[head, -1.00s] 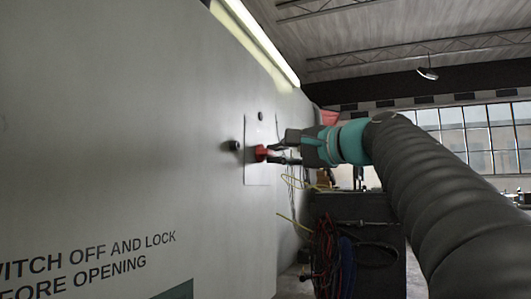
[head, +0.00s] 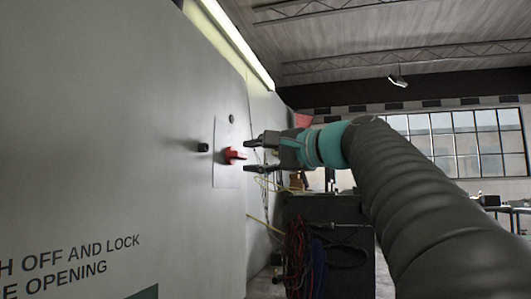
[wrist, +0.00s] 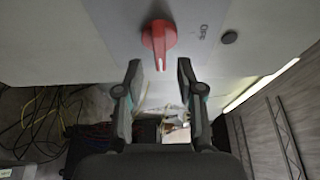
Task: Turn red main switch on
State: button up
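The red main switch (head: 233,155) is a rotary handle on a light plate (head: 226,172) set in the grey cabinet wall. In the wrist view the red switch (wrist: 158,40) sits at the top middle, with an "OFF" label to its right. My gripper (head: 254,156) is open and empty, its two fingers pointing at the switch with a small gap between. In the wrist view the fingers of my gripper (wrist: 156,72) are spread below the switch, one on each side, apart from it.
Black knobs (head: 203,147) stick out beside and above the switch. A dark cart (head: 330,225) with coiled cables stands below my arm. Loose cables (wrist: 45,115) lie on the floor at left in the wrist view. Windows (head: 470,145) are far behind.

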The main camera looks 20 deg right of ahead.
jog(key=v, duration=1)
dwell(0.4)
